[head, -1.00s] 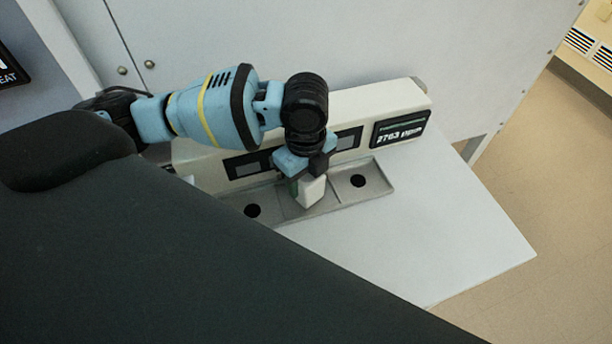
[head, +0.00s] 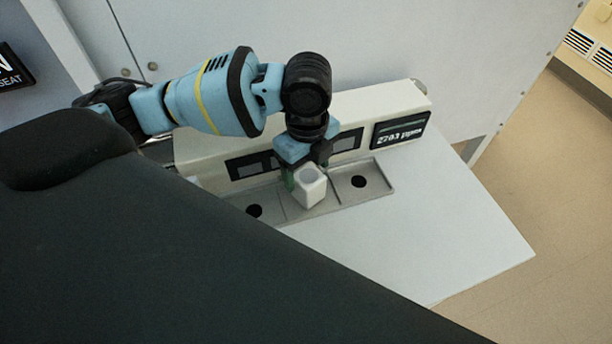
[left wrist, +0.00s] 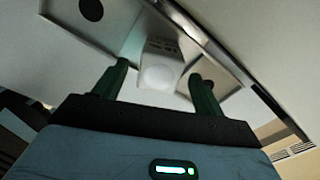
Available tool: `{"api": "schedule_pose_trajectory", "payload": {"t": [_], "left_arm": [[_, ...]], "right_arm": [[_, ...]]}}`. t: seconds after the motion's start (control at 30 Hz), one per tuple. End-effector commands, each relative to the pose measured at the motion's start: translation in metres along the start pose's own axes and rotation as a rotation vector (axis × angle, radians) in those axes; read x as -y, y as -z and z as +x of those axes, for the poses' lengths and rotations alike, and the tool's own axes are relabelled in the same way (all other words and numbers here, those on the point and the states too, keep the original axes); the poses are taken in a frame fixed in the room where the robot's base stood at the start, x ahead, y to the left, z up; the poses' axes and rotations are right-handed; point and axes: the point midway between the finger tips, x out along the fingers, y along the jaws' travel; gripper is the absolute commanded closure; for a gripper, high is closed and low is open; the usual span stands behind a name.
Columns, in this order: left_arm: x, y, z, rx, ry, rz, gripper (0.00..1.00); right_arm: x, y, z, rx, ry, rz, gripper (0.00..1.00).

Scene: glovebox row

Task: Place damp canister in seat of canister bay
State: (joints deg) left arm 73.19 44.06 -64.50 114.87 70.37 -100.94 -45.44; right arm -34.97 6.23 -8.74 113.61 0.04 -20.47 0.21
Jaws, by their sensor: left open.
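The canister (head: 311,190) is a small white block with a round, greyish top. It stands upright in the middle compartment of the canister bay's grey tray (head: 335,207). It also shows in the left wrist view (left wrist: 160,70). My left gripper (head: 303,174) is open just behind it in the head view. In the left wrist view its two dark green fingers (left wrist: 160,72) stand apart, one on each side of the canister, with gaps showing. The canister hides whatever is beneath it. My right gripper is in neither view.
The tray's left and right compartments each show an empty dark round hole (head: 358,181). Behind the tray is the cream housing (head: 390,97) with dark windows and a display (head: 401,130). A white tabletop (head: 440,230) is clear to the right. A grey wall (head: 400,45) stands behind.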

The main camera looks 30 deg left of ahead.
Motion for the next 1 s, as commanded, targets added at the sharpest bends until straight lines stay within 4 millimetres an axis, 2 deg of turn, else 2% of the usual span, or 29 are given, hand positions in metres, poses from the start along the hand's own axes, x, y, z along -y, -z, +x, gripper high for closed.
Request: {"api": "schedule_pose_trajectory", "payload": {"t": [0.03, 0.1, 0.3, 0.4, 0.6, 1.0], "left_arm": [[0.001, 0.000, -0.015, 0.001, 0.008, 0.000, 0.29], [0.001, 0.000, -0.029, 0.002, 0.008, 0.000, 0.29], [0.001, 0.000, -0.064, 0.001, 0.005, -0.001, 0.29], [0.001, 0.000, -0.074, 0.000, 0.002, 0.000, 0.29], [0.000, 0.000, -0.083, -0.001, 0.000, 0.000, 0.29], [0.001, 0.001, -0.081, -0.005, 0.001, -0.003, 0.29]], "right_arm": [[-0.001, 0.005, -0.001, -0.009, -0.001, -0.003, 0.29], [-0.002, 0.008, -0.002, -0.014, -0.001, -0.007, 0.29], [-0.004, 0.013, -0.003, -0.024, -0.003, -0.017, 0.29], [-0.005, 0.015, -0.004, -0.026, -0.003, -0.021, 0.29], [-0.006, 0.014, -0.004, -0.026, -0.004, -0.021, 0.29], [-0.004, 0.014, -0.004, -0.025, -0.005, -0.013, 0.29]]}}
